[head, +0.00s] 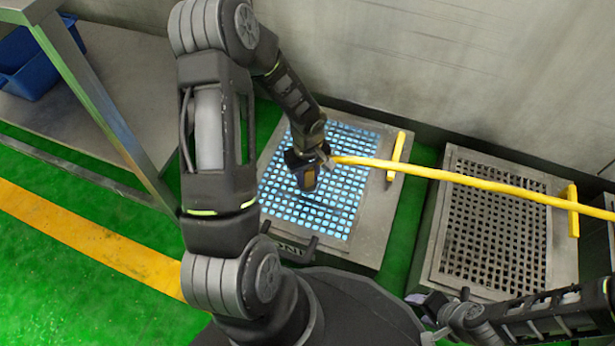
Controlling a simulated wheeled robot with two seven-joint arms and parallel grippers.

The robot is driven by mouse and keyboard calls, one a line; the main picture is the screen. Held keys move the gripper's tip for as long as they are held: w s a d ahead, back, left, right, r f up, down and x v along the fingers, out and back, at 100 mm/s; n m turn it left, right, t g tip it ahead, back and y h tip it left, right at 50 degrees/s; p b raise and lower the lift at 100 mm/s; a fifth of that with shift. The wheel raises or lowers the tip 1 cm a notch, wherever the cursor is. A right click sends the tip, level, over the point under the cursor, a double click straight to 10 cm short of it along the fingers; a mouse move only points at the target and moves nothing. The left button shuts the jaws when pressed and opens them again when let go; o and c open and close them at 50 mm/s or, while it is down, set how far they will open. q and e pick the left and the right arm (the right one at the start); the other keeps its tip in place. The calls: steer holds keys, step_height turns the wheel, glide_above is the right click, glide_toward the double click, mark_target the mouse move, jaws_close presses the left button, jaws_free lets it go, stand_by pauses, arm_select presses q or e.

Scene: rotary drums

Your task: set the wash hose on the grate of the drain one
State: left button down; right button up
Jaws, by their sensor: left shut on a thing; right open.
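The yellow wash hose (450,176) comes in from the right and ends at my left gripper (325,161). My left gripper is shut on the hose near its end, over the drain's grate (345,200). The grate shows bright blue between its bars. It sits in a grey frame (372,228), whose front label is partly hidden by my arm. A dark piece (304,179) is beside the gripper; I cannot tell whether it is the hose's nozzle or touches the grate. My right gripper (432,316) is open and empty at the lower right, in front of the second drain.
A second drain (495,225) with a dark grate stands to the right, and the hose crosses above it. Yellow bars (397,148) and (573,210) stand at the drains' right edges. A metal table (85,95) and blue bin (40,65) are at left. A wall (430,60) closes the back.

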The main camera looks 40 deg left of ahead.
arm_select(q)
steer(key=shift+f, duration=0.1)
steer(key=c, duration=1.1)
jaws_free()
steer(key=shift+r, duration=0.45)
step_height(320, 180, up, 11)
steer(key=p, duration=0.4)
steer(key=shift+r+p, duration=0.2)
steer(key=shift+p, duration=0.15)
